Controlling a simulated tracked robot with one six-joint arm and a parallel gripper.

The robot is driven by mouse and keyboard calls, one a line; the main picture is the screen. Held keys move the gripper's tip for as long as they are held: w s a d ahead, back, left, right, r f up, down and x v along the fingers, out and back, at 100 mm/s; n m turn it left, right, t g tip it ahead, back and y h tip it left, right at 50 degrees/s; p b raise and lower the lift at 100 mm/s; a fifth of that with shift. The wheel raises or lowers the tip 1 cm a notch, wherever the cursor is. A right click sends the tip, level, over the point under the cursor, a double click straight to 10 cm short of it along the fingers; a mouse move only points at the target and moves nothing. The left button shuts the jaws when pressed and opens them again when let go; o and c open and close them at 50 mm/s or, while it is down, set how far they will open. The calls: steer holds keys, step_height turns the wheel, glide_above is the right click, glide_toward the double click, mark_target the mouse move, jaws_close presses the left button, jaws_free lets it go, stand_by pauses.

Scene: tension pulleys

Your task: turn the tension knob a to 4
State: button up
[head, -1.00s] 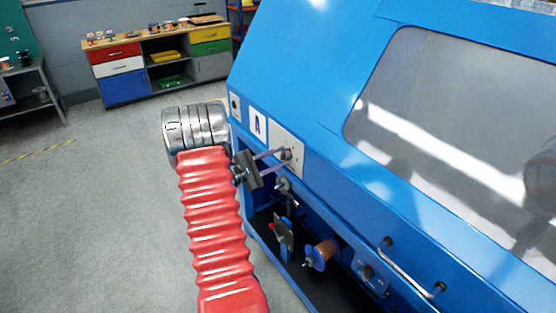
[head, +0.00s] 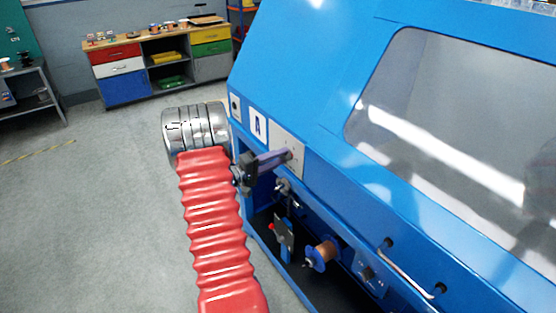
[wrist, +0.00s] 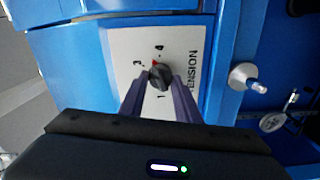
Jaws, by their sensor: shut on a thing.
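Tension knob A (wrist: 160,79) is a small dark round knob on a white plate (wrist: 190,40) marked TENSION. The numbers 3, 4 and 1 show around it; the 2 is not visible. Its red pointer mark lies between 3 and 4, nearer 4. My gripper (wrist: 160,88) has its two purple fingers shut on the knob, one on each side.
The blue machine (head: 310,60) fills the right side, with a large window (head: 450,110). Below the plate are a pulley (wrist: 243,76), a copper spool (head: 325,252) and a metal handle (head: 412,268).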

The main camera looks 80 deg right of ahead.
steer(key=shift+s+m, duration=0.1)
steer(key=shift+m, duration=1.9)
steer(key=shift+f, duration=0.1)
steer(key=o, duration=1.1)
steer(key=shift+a, duration=0.15)
steer(key=v, duration=1.3)
steer(key=shift+w+a, duration=0.2)
steer(key=shift+w, duration=0.15)
